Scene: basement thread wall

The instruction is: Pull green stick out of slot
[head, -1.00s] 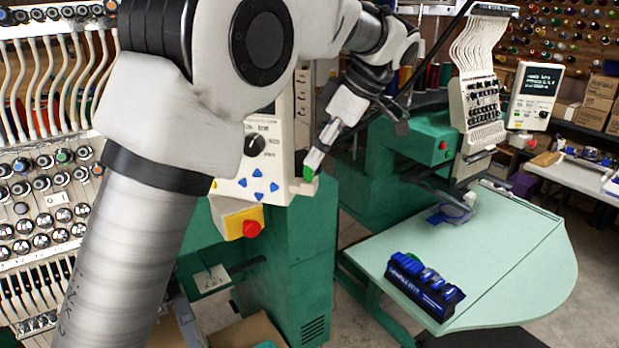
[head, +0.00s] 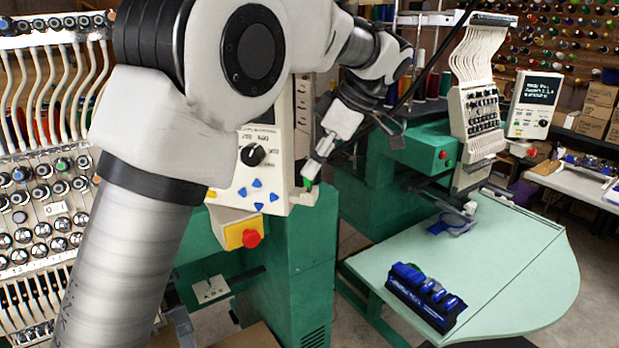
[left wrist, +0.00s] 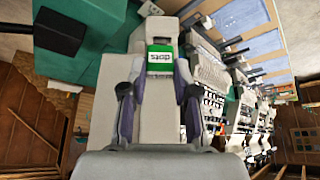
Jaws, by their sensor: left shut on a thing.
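The green stick (head: 308,183) shows as a small green end by a beige block (head: 303,197) on the right side of the control panel. In the left wrist view its green face (left wrist: 160,60) carries white lettering and sits between my fingertips. My left gripper (head: 313,172) is shut on it, with one finger on each side. A beige body with a dark gap (left wrist: 160,46) lies just behind the stick in the wrist view. I cannot tell how much of the stick is inside the slot. My right gripper is not in view.
The control panel (head: 245,185) has a dial, blue buttons and a red stop button (head: 251,239) close to my arm. A pale green table (head: 500,270) holds a dark rack (head: 425,297) of blue items. A second machine (head: 475,125) stands behind it.

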